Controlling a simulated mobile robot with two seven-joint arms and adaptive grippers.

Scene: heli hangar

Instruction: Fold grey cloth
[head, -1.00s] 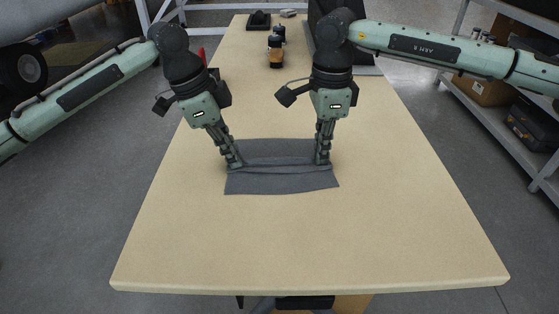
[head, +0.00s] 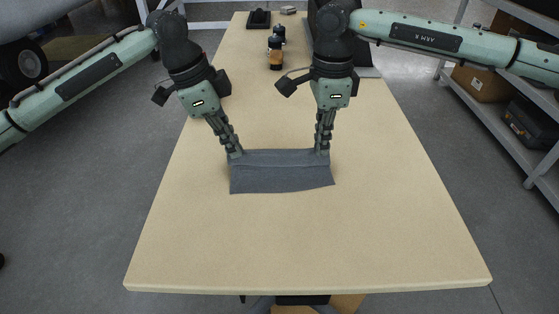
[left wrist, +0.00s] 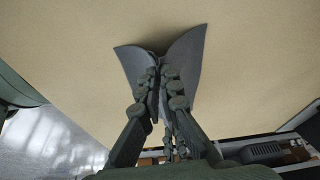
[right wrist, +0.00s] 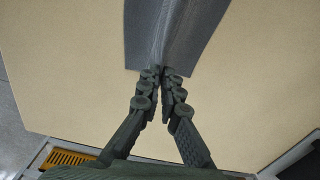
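The grey cloth (head: 281,178) lies on the wooden table in front of both grippers as a wide strip, its top edge pinched near both ends. My left gripper (head: 235,154) is shut on the cloth's left end. In the left wrist view the cloth (left wrist: 187,60) spreads to both sides of the shut fingers (left wrist: 160,77). My right gripper (head: 322,151) is shut on the right end. In the right wrist view the cloth (right wrist: 146,35) runs away from the closed fingertips (right wrist: 160,74) with a raised ridge along it. How high the pinched edge is lifted is hard to tell.
The table (head: 300,245) is clear in front of and beside the cloth. Behind the arms stand a dark bottle with an orange band (head: 276,58), a black tray (head: 258,20) and a small grey block (head: 288,10). A metal shelf (head: 500,118) stands off the table's right side.

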